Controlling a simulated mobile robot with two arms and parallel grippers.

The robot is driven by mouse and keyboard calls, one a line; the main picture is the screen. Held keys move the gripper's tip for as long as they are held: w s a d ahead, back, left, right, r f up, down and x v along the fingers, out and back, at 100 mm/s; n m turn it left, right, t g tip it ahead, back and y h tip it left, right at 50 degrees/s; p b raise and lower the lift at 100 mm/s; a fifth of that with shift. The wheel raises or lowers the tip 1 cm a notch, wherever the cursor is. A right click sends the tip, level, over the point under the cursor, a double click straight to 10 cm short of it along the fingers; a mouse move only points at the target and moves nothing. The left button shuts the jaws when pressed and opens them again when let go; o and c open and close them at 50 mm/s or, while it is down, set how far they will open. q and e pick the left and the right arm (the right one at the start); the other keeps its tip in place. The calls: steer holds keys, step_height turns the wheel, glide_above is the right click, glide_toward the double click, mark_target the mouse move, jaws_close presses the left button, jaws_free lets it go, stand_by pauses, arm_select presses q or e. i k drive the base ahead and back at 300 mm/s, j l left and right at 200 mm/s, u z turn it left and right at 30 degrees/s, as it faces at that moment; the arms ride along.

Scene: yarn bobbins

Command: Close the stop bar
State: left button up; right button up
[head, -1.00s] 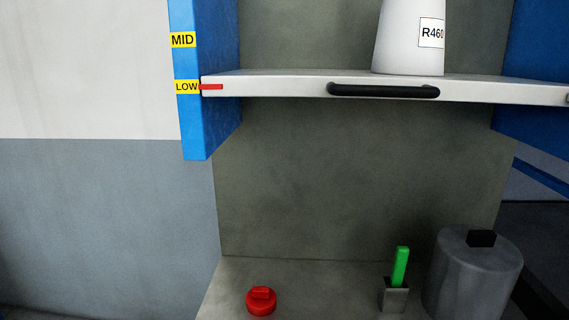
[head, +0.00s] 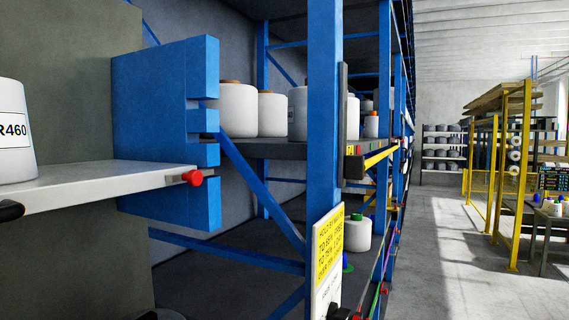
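In the head view a blue rack post (head: 324,110) stands right of centre, with a dark upright bar (head: 342,115) along its right side. Right of it, a black bar with a yellow edge (head: 378,157) runs along the front of a rack shelf. I cannot tell for certain which of these is the stop bar, or whether it is open or closed. A yellow and white sign (head: 328,255) is fixed low on the post, with a black knob (head: 340,312) below it. Neither of my grippers is in view.
At left, a pale shelf (head: 100,187) with a red knob (head: 192,177) at its end carries a white bobbin marked R460 (head: 14,140). White bobbins (head: 238,110) stand on the rack. The aisle floor (head: 440,230) is clear; a yellow frame (head: 525,150) stands at right.

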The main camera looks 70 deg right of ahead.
mark_target(354, 166)
steer(key=k+j+z, duration=0.1)
steer(key=k+z, duration=0.25)
steer(key=k+j+z, duration=0.1)
steer(key=z, duration=2.15)
steer(key=i+l, duration=0.15)
